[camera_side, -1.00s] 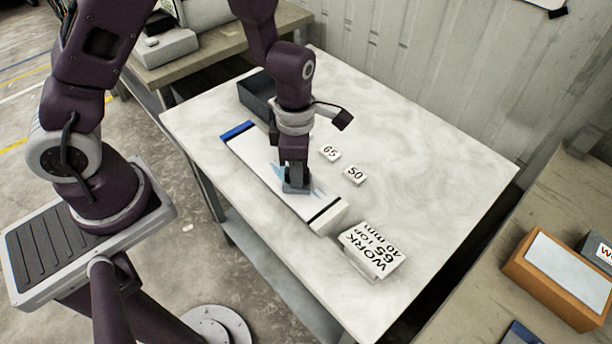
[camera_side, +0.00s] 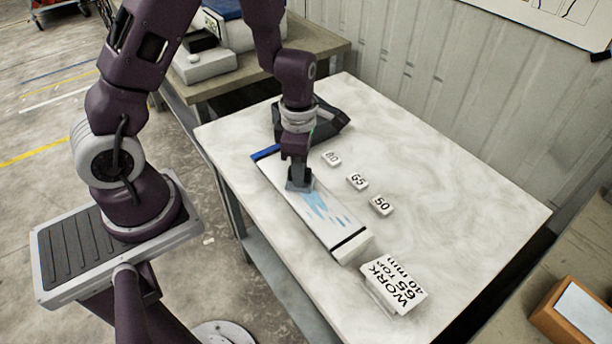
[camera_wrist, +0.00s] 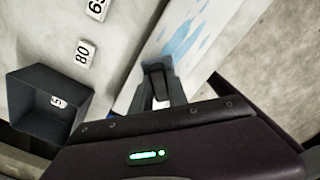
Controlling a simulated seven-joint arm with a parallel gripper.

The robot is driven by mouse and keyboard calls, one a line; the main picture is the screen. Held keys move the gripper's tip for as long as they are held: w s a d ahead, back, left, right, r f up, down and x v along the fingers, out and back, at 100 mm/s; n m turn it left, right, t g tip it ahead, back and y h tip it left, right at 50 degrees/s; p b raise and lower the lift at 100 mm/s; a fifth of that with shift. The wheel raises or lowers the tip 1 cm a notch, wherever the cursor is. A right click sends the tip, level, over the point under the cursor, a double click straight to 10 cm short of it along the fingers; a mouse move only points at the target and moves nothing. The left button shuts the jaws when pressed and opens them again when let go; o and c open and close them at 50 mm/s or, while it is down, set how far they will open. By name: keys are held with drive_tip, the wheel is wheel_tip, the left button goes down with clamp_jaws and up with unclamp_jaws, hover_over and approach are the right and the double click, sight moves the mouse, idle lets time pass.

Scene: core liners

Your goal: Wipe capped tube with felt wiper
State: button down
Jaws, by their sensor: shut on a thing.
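The capped tube (camera_side: 327,222) is a long white piece lying on the table, with a blue end (camera_side: 265,153) at the far left and a black band (camera_side: 348,244) near its near end. Light blue wet-looking marks (camera_side: 318,204) lie on its upper face. My gripper (camera_side: 299,174) is shut on the grey felt wiper (camera_side: 300,186), which sits low at the tube's upper face; exact contact is hard to tell. In the wrist view the grey wiper (camera_wrist: 175,88) is between my fingers over the white tube (camera_wrist: 150,62), beside the blue marks (camera_wrist: 182,42).
Number tiles 80 (camera_side: 331,159), 65 (camera_side: 357,181) and 50 (camera_side: 382,205) lie right of the tube. A white block marked WORK 65 (camera_side: 396,283) stands at the near end. A dark open tray (camera_wrist: 20,103) holds a small tile (camera_wrist: 58,101). The table's right side (camera_side: 460,200) is clear.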

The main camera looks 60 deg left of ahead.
drive_tip(key=shift+d+r, duration=0.1)
drive_tip(key=shift+r, duration=3.75)
drive_tip(key=shift+f, duration=0.2)
